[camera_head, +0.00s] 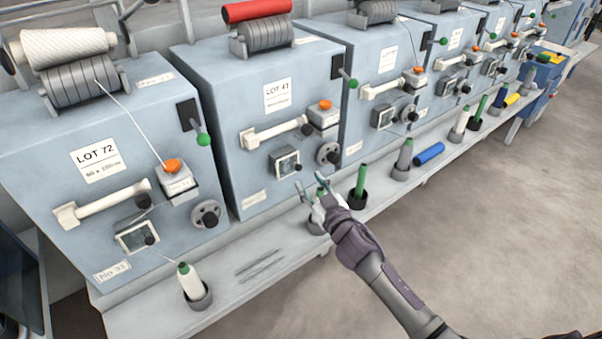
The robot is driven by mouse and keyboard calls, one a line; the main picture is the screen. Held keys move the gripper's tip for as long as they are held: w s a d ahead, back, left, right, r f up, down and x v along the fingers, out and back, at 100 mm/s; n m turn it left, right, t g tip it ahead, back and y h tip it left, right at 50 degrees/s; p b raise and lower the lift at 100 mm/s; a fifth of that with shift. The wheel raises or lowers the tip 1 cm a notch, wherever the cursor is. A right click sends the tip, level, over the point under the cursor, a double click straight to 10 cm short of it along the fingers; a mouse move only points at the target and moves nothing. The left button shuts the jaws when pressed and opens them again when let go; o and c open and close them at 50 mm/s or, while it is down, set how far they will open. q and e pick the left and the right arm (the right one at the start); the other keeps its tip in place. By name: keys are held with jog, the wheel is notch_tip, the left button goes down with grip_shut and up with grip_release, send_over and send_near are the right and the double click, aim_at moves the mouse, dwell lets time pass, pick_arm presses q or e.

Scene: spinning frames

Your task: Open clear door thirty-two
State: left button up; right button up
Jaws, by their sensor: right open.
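Small framed clear doors with dark knobs sit low on the fronts of the blue-grey machines. One clear door (287,164) is on the second machine (222,82), marked LOT 41, and looks shut. Another clear door (132,239) is on the nearest machine (40,150), marked LOT 72. The small number plates are too blurred to read surely, so I cannot tell which door is thirty-two. My right gripper (311,185) is open, just right of and below the second machine's door, apart from it in the picture, over the spindle shelf. My left gripper is not in view.
A ledge (240,285) runs along the machine fronts. It carries a white bobbin (189,281) in a cup, a green bobbin (360,181), and a lying blue bobbin (429,154). Handwheels (328,153) and white handles (275,132) stick out near the doors. The floor at right is clear.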

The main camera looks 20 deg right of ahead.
aim_at(300, 170)
jog(key=w, duration=0.5)
jog(key=shift+w+a, duration=0.2)
jog(key=shift+a, duration=0.2)
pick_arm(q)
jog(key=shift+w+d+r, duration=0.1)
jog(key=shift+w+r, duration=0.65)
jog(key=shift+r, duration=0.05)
pick_arm(e)
grip_shut()
